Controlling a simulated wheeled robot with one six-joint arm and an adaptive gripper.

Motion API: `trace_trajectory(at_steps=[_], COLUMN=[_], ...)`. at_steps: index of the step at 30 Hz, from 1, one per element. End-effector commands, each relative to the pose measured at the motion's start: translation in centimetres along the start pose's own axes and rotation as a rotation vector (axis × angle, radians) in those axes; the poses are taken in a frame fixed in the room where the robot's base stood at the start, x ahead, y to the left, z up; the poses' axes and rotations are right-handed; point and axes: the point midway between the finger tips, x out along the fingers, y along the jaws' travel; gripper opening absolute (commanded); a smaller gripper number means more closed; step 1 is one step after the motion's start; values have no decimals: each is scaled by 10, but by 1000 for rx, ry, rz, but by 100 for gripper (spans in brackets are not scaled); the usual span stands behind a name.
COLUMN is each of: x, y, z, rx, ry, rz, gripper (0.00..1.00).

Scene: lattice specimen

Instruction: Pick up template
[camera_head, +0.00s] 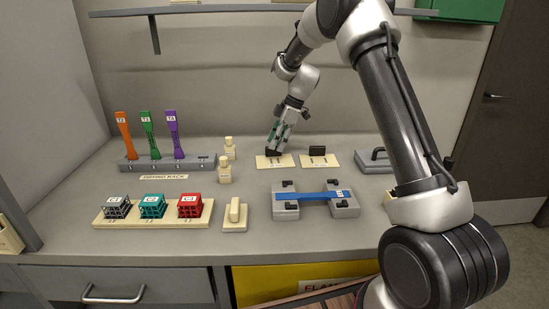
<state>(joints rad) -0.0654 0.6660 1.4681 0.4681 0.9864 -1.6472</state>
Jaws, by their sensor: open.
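My gripper (276,147) points down over the left of two cream plates (262,163) at the back middle of the bench. It is open. A dark piece (273,152) on that plate is at the fingertips; I cannot tell whether they touch it. A similar black upright block (317,152) stands on the right cream plate (330,162). No readable label says which thing is the template. The fingers are small here and partly hide the left piece.
A grey fixture (286,210) holds a blue strip (318,195) in front. A rack (140,163) with orange, green and purple strips stands left. A cream tray (150,219) holds three lattice cubes. Small cream bottles (224,170) stand between. A grey block (374,160) sits right.

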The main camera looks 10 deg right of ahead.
Motion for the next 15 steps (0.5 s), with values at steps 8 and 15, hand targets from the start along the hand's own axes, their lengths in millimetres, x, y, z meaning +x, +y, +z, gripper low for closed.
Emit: trace_trajectory(at_steps=[8,15], x=[30,30], y=[0,0], z=[-1,-1], rx=[1,1], ry=[0,0], rz=[1,1], gripper=[40,20])
